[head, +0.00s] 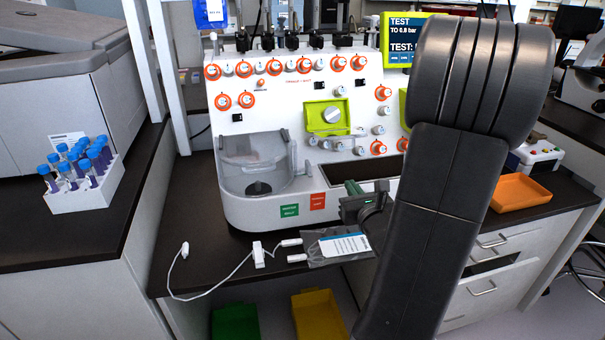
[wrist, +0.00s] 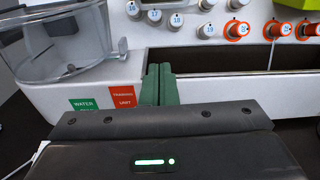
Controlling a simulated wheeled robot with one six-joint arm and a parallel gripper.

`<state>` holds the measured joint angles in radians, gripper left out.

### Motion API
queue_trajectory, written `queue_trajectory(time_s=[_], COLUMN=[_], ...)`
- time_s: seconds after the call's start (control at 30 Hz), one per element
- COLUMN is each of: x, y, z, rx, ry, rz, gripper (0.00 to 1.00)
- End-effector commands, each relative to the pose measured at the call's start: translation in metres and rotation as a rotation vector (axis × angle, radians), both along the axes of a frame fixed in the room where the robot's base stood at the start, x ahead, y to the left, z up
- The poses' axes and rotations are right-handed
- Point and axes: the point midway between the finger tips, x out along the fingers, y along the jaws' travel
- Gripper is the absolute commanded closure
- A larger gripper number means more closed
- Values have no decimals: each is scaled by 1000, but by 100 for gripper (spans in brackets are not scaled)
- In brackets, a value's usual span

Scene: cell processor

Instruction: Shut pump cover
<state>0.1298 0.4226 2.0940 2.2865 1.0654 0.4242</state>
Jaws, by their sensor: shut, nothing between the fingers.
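The cell processor (head: 232,100) is a white machine with several orange and white knobs. A lime-green pump housing (head: 324,114) with a grey round knob sits mid-front on its panel. I cannot tell for sure whether its cover is open or shut. Only a lime-green edge of it shows at the top right of the wrist view (wrist: 288,4). My gripper (head: 352,188) is below and a little right of this housing, in front of the machine's lower edge and apart from the housing. Its green fingers are together and empty in the wrist view (wrist: 157,85).
A clear round chamber (head: 256,165) is at the machine's left front. A dark recessed trough (wrist: 215,60) lies behind my fingers. A bag with white tubing (head: 338,246) lies on the counter below. A tube rack (head: 85,193) stands left; an orange tray (head: 520,192) lies right.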

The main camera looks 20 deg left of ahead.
Motion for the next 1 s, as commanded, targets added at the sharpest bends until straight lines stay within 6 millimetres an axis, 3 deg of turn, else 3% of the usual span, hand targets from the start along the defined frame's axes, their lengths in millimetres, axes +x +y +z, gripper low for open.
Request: queue_trajectory(time_s=[0.23, 0.6, 0.73, 1.0], x=[20, 84, 78, 74], y=[13, 57, 52, 49], z=[-1, -4, 20, 34], rx=[21, 18, 19, 18], ry=[8, 7, 4, 6], rz=[-2, -2, -7, -5], gripper=[100, 100, 100, 100])
